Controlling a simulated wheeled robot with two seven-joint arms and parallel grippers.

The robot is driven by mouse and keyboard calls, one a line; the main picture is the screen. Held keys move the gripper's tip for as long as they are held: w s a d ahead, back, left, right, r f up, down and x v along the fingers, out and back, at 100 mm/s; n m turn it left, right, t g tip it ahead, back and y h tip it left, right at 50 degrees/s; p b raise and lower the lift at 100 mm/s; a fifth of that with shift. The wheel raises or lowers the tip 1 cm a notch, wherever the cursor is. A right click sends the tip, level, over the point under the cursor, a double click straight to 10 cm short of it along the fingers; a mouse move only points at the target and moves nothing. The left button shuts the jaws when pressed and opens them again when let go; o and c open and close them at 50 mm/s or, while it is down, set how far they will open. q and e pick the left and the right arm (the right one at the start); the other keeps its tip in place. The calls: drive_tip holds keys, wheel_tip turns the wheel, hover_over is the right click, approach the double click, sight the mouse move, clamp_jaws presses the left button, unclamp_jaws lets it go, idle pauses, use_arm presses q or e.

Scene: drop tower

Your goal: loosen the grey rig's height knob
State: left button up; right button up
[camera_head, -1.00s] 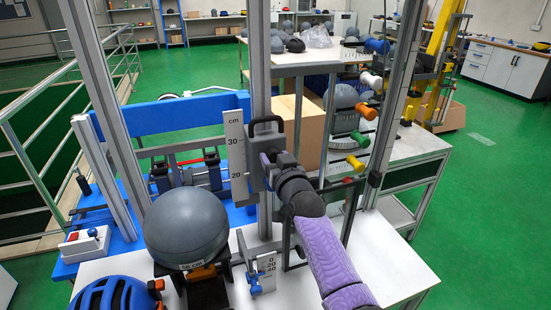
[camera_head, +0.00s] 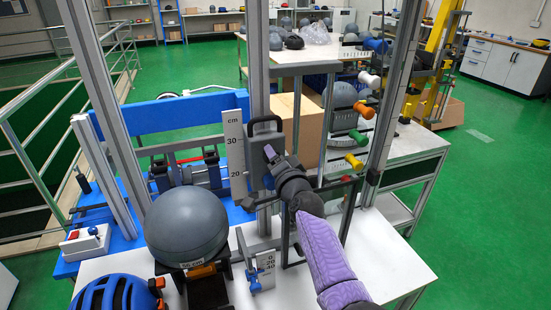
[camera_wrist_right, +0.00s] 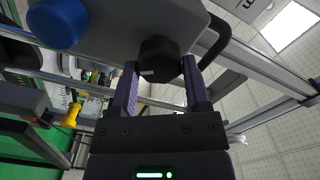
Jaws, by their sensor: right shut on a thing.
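The grey rig's carriage (camera_head: 266,128), a dark block with a loop handle, sits on the upright metal post beside the white cm scale (camera_head: 235,152). In the right wrist view, the dark faceted height knob (camera_wrist_right: 160,54) projects from the grey carriage body (camera_wrist_right: 130,22). My right gripper (camera_head: 269,158) is at the carriage's front right side. Its two purple fingers (camera_wrist_right: 160,76) are shut on the knob, one on each side. In the head view my gripper hides the knob. My left gripper is in neither view now.
A grey ball-shaped headform (camera_head: 186,228) stands at the rig's foot, with a blue helmet (camera_head: 115,294) in front. A blue knob (camera_wrist_right: 57,22) is on the carriage near my fingers. A rack with coloured handles (camera_head: 355,138) stands to the right.

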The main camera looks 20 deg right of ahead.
drive_tip(key=m, duration=0.5)
drive_tip(key=shift+f+m, duration=0.1)
drive_tip(key=shift+m, duration=0.6)
drive_tip(key=o, duration=1.3)
drive_tip(key=shift+c, duration=0.2)
drive_tip(key=s+p, duration=0.4)
drive_tip(key=s, duration=0.6)
drive_tip(key=shift+d, duration=0.2)
